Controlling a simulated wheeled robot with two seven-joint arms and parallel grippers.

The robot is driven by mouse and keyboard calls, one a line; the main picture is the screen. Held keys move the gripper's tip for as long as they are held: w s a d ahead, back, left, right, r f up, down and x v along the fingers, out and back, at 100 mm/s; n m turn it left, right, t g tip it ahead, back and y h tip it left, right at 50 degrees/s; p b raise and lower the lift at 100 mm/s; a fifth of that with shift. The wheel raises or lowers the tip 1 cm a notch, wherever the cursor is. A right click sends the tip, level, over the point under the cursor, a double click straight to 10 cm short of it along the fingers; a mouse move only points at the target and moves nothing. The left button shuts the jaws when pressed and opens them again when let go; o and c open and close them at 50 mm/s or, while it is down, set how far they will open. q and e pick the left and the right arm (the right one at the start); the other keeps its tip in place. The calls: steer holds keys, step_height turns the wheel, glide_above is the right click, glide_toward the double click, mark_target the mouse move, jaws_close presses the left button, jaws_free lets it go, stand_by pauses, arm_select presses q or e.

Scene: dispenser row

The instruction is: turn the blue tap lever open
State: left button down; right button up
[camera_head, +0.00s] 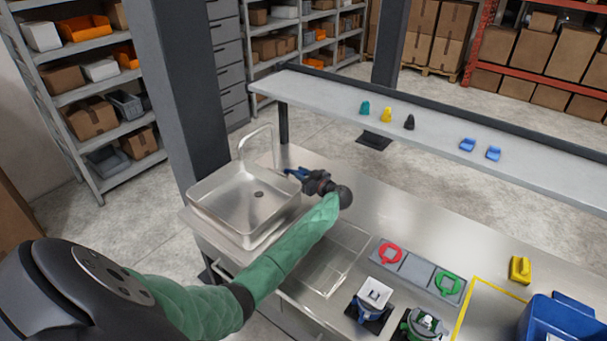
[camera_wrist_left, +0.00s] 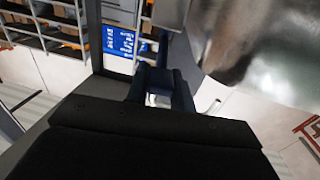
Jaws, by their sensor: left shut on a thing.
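The steel sink (camera_head: 243,200) sits at the left end of the counter, with a bent silver tap (camera_head: 255,133) at its back edge. My left gripper (camera_head: 297,173) reaches across the counter to the right of the sink, near the tap's base. It is shut on the blue tap lever (camera_head: 291,171), which is small and mostly hidden by the fingers. In the left wrist view the dark blue fingers (camera_wrist_left: 160,88) are close together, and their grip is partly hidden by the gripper body. The lever's exact angle cannot be told. My right gripper is not in view.
A raised shelf (camera_head: 330,92) behind the counter carries small coloured pieces. To the right on the counter are a grey panel (camera_head: 417,270) with red and green rings, a white-and-blue device (camera_head: 374,295), a green device (camera_head: 424,324), a yellow block (camera_head: 520,269) and a blue bin (camera_head: 560,320).

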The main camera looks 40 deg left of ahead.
arm_select(q)
steer(key=c, duration=1.2)
jaws_free()
steer(key=shift+d, duration=0.1)
steer(key=s+d, duration=0.1)
steer(key=d, duration=0.6)
steer(key=shift+d, duration=0.3)
steer(key=shift+s, duration=0.1)
